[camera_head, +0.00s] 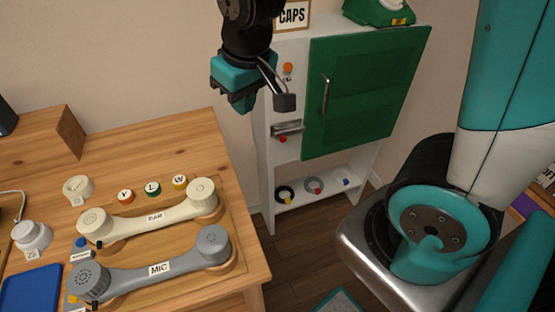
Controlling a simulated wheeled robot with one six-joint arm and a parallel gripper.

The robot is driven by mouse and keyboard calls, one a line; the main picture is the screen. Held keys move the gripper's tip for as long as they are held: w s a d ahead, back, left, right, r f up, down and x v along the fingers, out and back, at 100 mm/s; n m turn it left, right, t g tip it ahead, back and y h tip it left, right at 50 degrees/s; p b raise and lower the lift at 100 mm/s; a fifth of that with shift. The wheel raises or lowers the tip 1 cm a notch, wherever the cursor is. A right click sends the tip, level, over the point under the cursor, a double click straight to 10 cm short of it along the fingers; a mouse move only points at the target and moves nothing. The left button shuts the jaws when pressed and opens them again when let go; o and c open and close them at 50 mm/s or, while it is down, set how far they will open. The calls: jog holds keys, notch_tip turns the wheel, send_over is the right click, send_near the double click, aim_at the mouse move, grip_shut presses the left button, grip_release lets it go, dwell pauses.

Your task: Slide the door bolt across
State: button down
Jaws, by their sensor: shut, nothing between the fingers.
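A small metal door bolt (287,128) sits on the white frame left of the green door (365,85). A red knob (283,139) shows just below it. The door looks closed; I cannot tell if the bolt's rod reaches into it. My gripper (242,104) is teal and black, pointing down, above and left of the bolt and apart from it. Its fingers look shut with nothing between them. A dark grey block (285,102) on a pale bent bar shows right of the gripper, above the bolt; I cannot tell what it is attached to.
The door has a metal handle (325,94). The white cabinet (268,175) has a lower shelf with rings. A wooden table (190,135) at left holds a cream handset (150,218) and a grey handset (150,262). Floor shows between table and cabinet.

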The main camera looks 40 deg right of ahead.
jog(key=w+d+f+m+h+b, duration=0.1)
jog(key=w+d+f+b, duration=0.3)
jog(key=f, duration=0.4)
jog(key=w+d+f+m+t+h+b, duration=0.1)
jog(key=w+d+f+m+h+b, duration=0.1)
jog(key=w+d+f+b, duration=0.3)
notch_tip(320, 180, down, 3)
jog(key=shift+d+r+h, duration=0.15)
jog(key=shift+d+h, duration=0.2)
jog(key=shift+h, duration=0.55)
jog(key=shift+w, duration=0.1)
jog(key=b, duration=0.2)
send_near(278, 137)
notch_tip(278, 137, down, 4)
jog(key=a, duration=0.2)
jog(key=d, duration=0.1)
jog(key=d+f, duration=0.1)
jog(key=d, duration=0.1)
jog(key=shift+w+d+f, duration=0.25)
jog(key=shift+f, duration=0.15)
